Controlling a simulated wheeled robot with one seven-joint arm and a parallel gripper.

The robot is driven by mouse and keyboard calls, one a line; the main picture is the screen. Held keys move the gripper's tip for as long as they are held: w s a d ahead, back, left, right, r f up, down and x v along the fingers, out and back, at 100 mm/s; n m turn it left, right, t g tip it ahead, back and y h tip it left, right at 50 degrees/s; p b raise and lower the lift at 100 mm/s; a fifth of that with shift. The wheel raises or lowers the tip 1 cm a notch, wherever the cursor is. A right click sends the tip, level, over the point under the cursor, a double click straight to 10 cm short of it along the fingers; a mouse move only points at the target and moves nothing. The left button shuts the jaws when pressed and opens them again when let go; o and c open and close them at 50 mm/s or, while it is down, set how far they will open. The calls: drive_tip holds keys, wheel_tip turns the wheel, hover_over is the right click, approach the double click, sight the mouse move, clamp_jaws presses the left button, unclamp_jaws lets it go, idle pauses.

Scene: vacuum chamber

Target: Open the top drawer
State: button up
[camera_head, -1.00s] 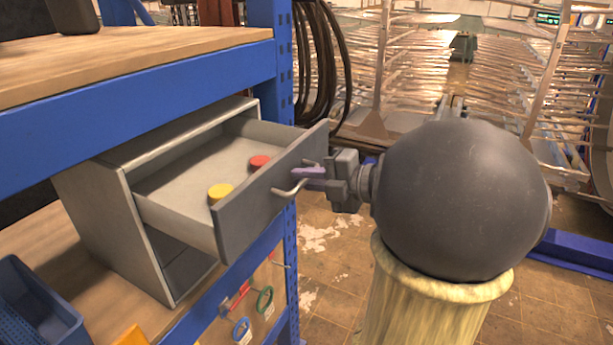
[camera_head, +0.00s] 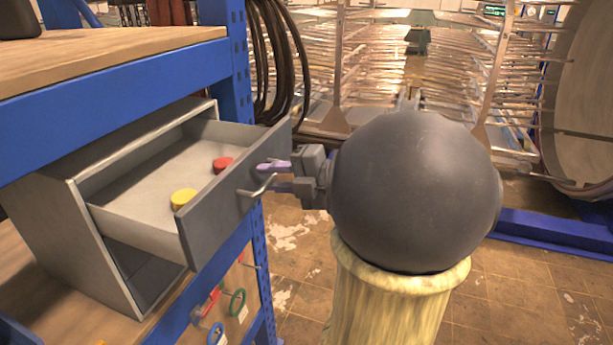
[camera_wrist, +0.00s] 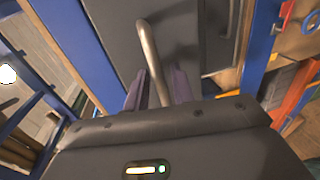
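The grey top drawer (camera_head: 222,212) is pulled well out of its small grey cabinet (camera_head: 75,225), and its inside shows. A yellow round piece (camera_head: 183,198) and a red round piece (camera_head: 223,164) are in it. Its curved metal handle (camera_head: 263,187) is on the front panel. My gripper (camera_head: 275,177) is at the handle, with its purple fingers apart. In the wrist view the handle (camera_wrist: 149,50) passes between the two fingers of my gripper (camera_wrist: 158,88), with gaps visible beside it. Whether a finger touches the handle is not clear.
The cabinet stands on a wooden shelf of a blue rack, under an upper wooden shelf (camera_head: 120,55). A blue rack post (camera_head: 233,80) rises just behind the drawer. Cables (camera_head: 278,65) hang beside it. Tools (camera_head: 237,303) hang below. Tiled floor (camera_head: 300,245) is open to the right.

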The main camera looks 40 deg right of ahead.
drive_tip(key=b+v, duration=0.4)
drive_tip(key=v, duration=1.3)
drive_tip(key=shift+b, duration=0.4)
